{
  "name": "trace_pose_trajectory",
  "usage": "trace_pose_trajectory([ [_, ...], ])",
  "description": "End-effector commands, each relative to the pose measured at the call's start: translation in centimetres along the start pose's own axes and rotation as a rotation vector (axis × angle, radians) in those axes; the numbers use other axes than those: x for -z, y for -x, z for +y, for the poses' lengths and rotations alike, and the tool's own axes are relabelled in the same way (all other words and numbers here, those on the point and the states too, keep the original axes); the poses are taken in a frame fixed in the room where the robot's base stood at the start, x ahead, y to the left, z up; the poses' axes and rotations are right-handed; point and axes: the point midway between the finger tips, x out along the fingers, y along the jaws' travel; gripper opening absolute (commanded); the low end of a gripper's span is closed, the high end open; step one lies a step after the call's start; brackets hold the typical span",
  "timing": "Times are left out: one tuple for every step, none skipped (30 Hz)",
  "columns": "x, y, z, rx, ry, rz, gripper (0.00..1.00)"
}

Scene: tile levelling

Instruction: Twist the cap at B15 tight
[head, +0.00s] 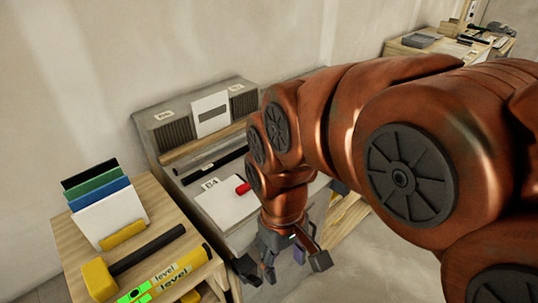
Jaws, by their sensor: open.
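No label reading B15 and no cap that I can tie to it shows in the head view. My gripper (283,266) is open and points down at the lower middle, in front of the grey bench. Nothing shows between its fingers. A small red piece (243,188) sits at the right side of a white board (226,206) labelled B4, up and left of my gripper. I cannot tell if it is a cap. My copper arm hides much of the right side.
A wooden table (75,245) at left holds a yellow-headed mallet (100,280), a yellow level (165,275) and upright coloured sheets (110,212). A grey ribbed rack (172,133) stands at the back of the bench. Another cluttered table (408,48) stands far right.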

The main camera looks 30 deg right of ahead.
Motion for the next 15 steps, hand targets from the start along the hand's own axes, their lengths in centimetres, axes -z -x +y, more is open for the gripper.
trace_pose_trajectory([
  [1.3, 0.4, 0.6, 0.001, 0.03, 0.001, 0.57],
  [2.2, 0.8, 0.9, 0.001, 0.056, 0.003, 0.57],
  [3.4, 1.3, 1.5, 0.0, 0.093, 0.011, 0.57],
  [4.2, 1.7, 1.9, 0.0, 0.122, 0.014, 0.57],
  [5.1, 2.0, 2.3, 0.0, 0.152, 0.016, 0.57],
  [6.4, 2.5, 2.9, -0.002, 0.192, 0.023, 0.57],
  [7.3, 2.9, 3.4, -0.003, 0.223, 0.028, 0.57],
  [8.1, 3.1, 3.8, -0.003, 0.253, 0.031, 0.57],
  [9.3, 3.6, 4.5, -0.005, 0.294, 0.036, 0.57],
  [10.2, 3.9, 5.0, -0.008, 0.325, 0.041, 0.57],
  [11.0, 4.1, 5.5, -0.009, 0.357, 0.043, 0.57],
  [12.2, 4.4, 6.3, -0.012, 0.398, 0.046, 0.57],
  [13.0, 4.7, 6.8, -0.014, 0.431, 0.049, 0.57],
  [13.8, 4.8, 7.4, -0.016, 0.462, 0.051, 0.57],
  [14.9, 5.1, 8.2, -0.019, 0.506, 0.054, 0.57],
])
